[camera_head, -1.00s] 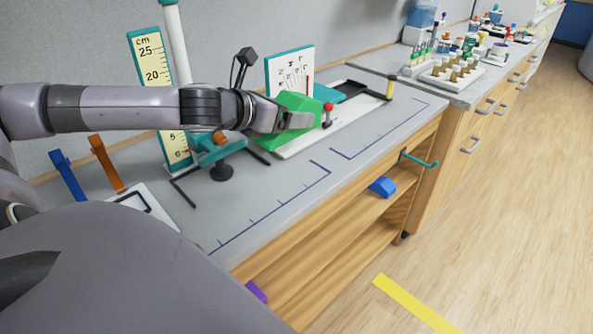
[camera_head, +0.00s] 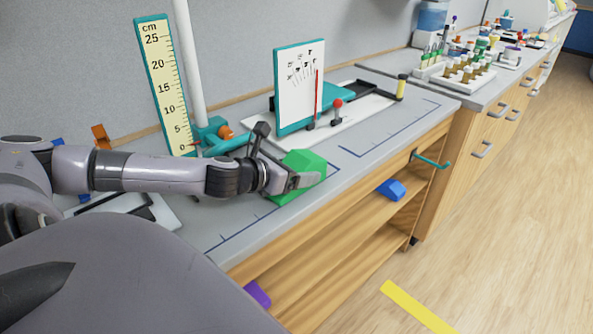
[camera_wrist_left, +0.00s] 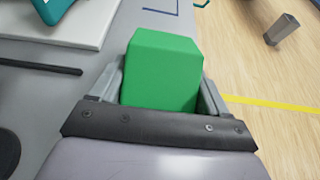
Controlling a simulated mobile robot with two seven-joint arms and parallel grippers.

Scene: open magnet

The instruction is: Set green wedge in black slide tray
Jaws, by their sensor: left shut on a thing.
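The green wedge (camera_head: 303,162) is held in my left gripper (camera_head: 300,180), low over the front edge of the near bench. In the left wrist view the green wedge (camera_wrist_left: 163,70) sits between the two fingers of my left gripper (camera_wrist_left: 163,90); its underside is hidden. A black tray-like part (camera_head: 372,87) lies on the long white base at the back right, partly behind a teal block. A black-edged frame (camera_head: 147,212) also lies on the left of the bench, partly behind my arm. I cannot tell which is the slide tray. My right gripper is out of view.
A white dial board (camera_head: 300,85) and a yellow ruler (camera_head: 165,85) stand along the back. A teal clamp stand (camera_head: 212,132) is behind my arm. A blue wedge (camera_head: 391,190) and a purple one (camera_head: 258,293) are on the shelves below. The bench's right front is clear.

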